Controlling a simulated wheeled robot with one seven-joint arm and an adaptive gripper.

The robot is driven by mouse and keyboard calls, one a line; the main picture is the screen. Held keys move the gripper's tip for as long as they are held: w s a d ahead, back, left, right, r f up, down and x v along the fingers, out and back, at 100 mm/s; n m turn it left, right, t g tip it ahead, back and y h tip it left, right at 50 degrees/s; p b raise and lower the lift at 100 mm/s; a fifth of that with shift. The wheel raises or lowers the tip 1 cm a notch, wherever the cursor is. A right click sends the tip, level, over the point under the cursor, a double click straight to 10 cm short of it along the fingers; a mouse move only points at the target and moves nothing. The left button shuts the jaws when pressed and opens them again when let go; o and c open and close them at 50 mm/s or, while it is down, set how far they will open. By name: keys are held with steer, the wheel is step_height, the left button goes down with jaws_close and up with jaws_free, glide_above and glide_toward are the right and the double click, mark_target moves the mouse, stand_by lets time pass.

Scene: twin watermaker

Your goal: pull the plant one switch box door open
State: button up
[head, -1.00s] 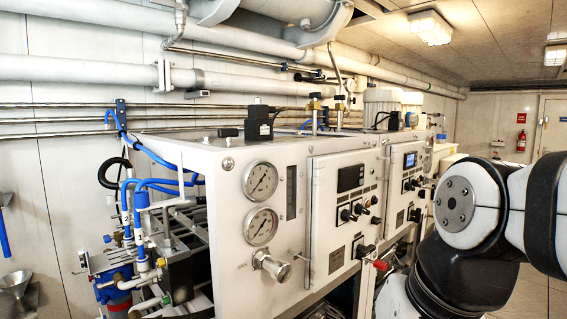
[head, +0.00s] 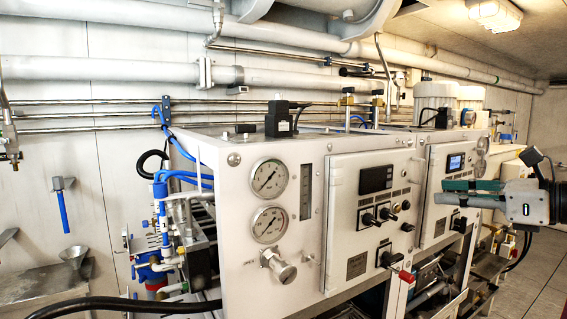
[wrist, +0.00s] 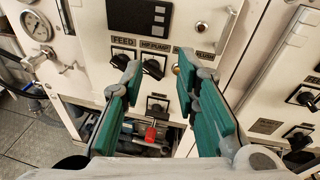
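The switch box door that I take for plant one is the left white panel (head: 370,190), flat against its frame and apparently closed. It carries a dark display (head: 375,179) and several black knobs. In the wrist view the same door (wrist: 205,80) shows labels reading FEED, HP PUMP and FLUSH. My gripper (head: 441,190), with teal finger pads, reaches in from the right, in front of the second panel in the picture. In the wrist view my gripper (wrist: 160,64) is open with nothing between its fingers. Its fingers cover part of the door's lower area.
A second panel (head: 436,215) with a blue-lit screen stands right of the door. A red-tipped handle (head: 405,276) sticks out below the door. Two gauges (head: 268,178) and a metal knob (head: 284,271) sit to its left. A black hose (head: 95,303) crosses the lower left.

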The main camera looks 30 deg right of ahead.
mark_target(424, 170)
steer(key=s+d+r+m+t+h, duration=0.2)
steer(key=s+d+m+h, duration=0.15)
steer(key=d, duration=0.35)
steer(key=shift+y, duration=0.35)
steer(key=w, duration=0.9)
steer(key=w+a, duration=0.1)
steer(key=w, duration=0.3)
steer(key=shift+w, duration=0.2)
jaws_close()
